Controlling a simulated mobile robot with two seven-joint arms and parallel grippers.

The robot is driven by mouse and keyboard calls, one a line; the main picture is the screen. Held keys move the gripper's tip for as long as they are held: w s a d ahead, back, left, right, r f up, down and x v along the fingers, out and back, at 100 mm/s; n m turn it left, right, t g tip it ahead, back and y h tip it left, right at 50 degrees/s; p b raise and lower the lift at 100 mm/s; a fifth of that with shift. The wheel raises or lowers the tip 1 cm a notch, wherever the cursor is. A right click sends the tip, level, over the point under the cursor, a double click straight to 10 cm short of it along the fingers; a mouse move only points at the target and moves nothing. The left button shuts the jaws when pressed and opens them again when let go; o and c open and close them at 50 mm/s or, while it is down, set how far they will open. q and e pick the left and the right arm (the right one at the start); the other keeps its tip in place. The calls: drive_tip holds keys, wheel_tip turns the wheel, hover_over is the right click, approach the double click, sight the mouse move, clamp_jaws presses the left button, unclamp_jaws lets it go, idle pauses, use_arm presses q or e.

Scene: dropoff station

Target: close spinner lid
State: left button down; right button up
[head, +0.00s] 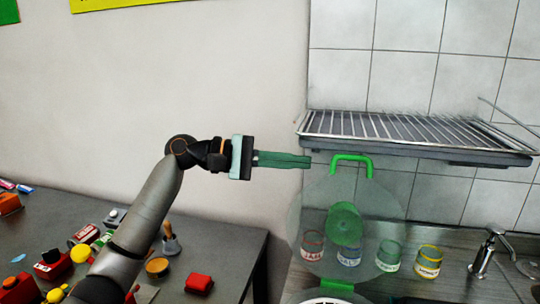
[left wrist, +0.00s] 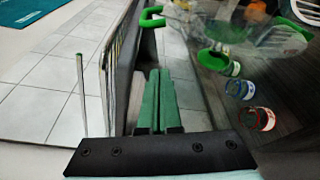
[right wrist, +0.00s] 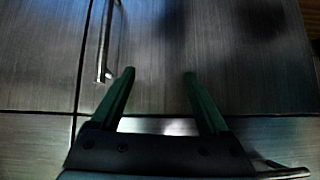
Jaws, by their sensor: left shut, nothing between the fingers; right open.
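The spinner lid (head: 305,215) is a clear round disc with a green handle (head: 352,160) at its top and a green round part (head: 344,224) in its middle. It stands raised, upright, above the spinner, whose rim (head: 328,299) just shows at the bottom edge of the head view. My left gripper (head: 309,162) is shut and empty, pointing right, with its fingertips left of the handle and apart from it. The green handle also shows in the left wrist view (left wrist: 151,17), beyond the fingers. My right gripper (right wrist: 159,73) is open and empty in front of cabinet doors.
A wire rack (head: 415,133) hangs on the tiled wall just above the handle. Several glass jars (head: 430,261) stand behind and beside the lid. A tap (head: 487,250) is at the right. A cluttered dark table (head: 222,236) is at the left.

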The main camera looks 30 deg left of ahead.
use_arm(q)
drive_tip(key=d, duration=0.1)
drive_tip(key=s+d, duration=0.1)
drive_tip(key=s+d+r, duration=0.1)
drive_tip(key=d, duration=0.1)
drive_tip(key=shift+d, duration=0.1)
use_arm(e)
drive_tip(key=shift+r, duration=0.35)
use_arm(q)
drive_tip(key=shift+s+d+r+m+p, duration=0.15)
drive_tip(key=shift+s+m+p, duration=0.25)
drive_tip(key=shift+s, duration=0.25)
use_arm(e)
drive_tip(key=shift+s+a, duration=0.5)
use_arm(q)
drive_tip(key=shift+s, duration=0.1)
use_arm(e)
drive_tip(key=shift+s+r, duration=0.1)
